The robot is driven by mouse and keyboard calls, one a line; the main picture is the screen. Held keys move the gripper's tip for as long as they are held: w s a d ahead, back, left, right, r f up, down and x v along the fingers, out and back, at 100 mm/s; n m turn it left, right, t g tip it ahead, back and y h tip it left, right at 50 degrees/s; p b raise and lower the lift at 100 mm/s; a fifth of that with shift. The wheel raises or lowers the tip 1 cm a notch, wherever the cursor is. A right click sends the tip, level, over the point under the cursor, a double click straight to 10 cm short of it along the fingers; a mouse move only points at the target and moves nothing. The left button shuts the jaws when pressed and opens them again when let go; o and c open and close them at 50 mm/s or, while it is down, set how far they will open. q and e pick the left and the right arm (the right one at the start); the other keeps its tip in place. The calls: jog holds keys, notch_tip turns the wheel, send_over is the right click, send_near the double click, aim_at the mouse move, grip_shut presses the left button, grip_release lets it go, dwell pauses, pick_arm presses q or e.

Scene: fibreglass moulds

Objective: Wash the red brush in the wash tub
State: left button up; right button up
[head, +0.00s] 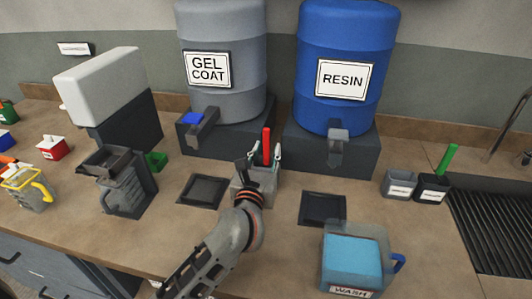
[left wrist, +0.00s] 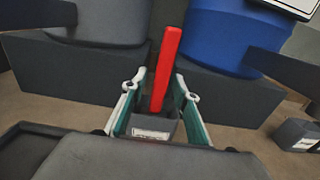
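The red brush (head: 266,140) stands upright in a small grey labelled holder (head: 262,190) between the two barrels; only its red handle shows. In the left wrist view the brush (left wrist: 165,62) rises from the holder (left wrist: 152,131). My left gripper (head: 264,158) is open, with one finger on each side of the handle. In the left wrist view its fingers (left wrist: 160,92) stand apart, with gaps beside the handle. The wash tub (head: 353,256), a clear container with blue liquid, a WASH label and a blue handle, stands at the front right. My right gripper is not in view.
The gel coat barrel (head: 222,90) and blue resin barrel (head: 340,40) stand behind. Dark square pads (head: 323,208) lie on the counter (head: 290,245). A green brush (head: 450,160) in a dark holder and a grey cup (head: 400,183) stand right, near the sink grate (head: 495,230).

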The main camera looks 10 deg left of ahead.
aim_at(266, 135)
pick_arm(q)
grip_shut()
notch_tip(266, 135, up, 6)
jog(key=p, duration=0.5)
jog(key=shift+f+p, duration=0.1)
jog(key=shift+p, duration=0.2)
jog(key=shift+r, duration=2.6)
